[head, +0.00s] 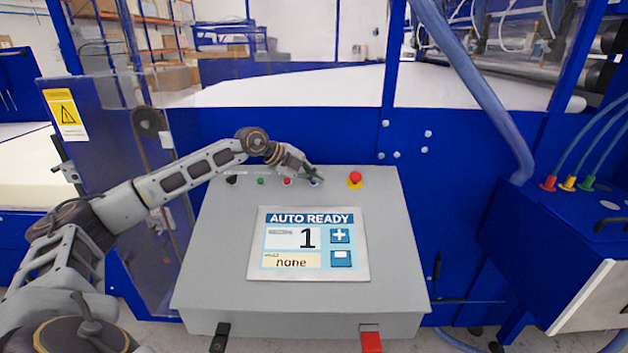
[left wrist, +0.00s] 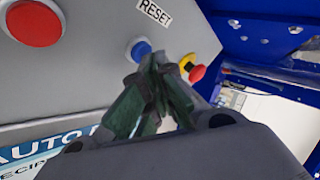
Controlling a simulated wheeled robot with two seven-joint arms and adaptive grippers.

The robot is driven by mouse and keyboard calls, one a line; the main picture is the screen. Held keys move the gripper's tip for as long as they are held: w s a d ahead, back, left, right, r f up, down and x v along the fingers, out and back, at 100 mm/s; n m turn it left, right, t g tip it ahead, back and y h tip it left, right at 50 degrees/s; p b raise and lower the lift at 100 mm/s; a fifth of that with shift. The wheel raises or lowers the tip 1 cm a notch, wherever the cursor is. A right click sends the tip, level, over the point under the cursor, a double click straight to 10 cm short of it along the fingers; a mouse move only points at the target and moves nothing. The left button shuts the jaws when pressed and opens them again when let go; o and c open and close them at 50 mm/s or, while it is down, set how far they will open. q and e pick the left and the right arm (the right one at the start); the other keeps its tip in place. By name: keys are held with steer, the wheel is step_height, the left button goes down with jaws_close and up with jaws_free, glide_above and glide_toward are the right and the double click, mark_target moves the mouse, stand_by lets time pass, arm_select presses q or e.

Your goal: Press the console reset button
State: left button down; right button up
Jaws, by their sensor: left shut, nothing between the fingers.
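The blue reset button (left wrist: 140,50) shows in the left wrist view, just below and left of the RESET label (left wrist: 155,12). In the head view the button (head: 314,183) is partly covered by my left gripper. My left gripper (head: 318,176) is shut and empty, its tips at the top row of the grey console (head: 220,250). In the left wrist view its fingertips (left wrist: 158,60) are right beside the blue button; I cannot tell whether they touch it. The console screen (head: 309,243) reads AUTO READY, 1 and none. My right gripper is not in view.
A red mushroom button on a yellow base (head: 355,179) sits just right of the fingertips. A red button (head: 287,181), a green button (head: 261,181) and a black knob (head: 231,180) are to the left. The blue machine frame (head: 290,135) stands behind the console.

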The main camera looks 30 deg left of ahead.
arm_select(q)
steer(key=shift+r, duration=0.15)
step_height(320, 180, up, 6)
steer(key=s+d+p, duration=0.1)
steer(key=s+p, duration=0.1)
steer(key=p, duration=0.1)
steer(key=shift+d+f, duration=0.15)
steer(key=shift+f, duration=0.05)
stand_by(0.6)
steer(key=shift+f, duration=0.1)
stand_by(0.9)
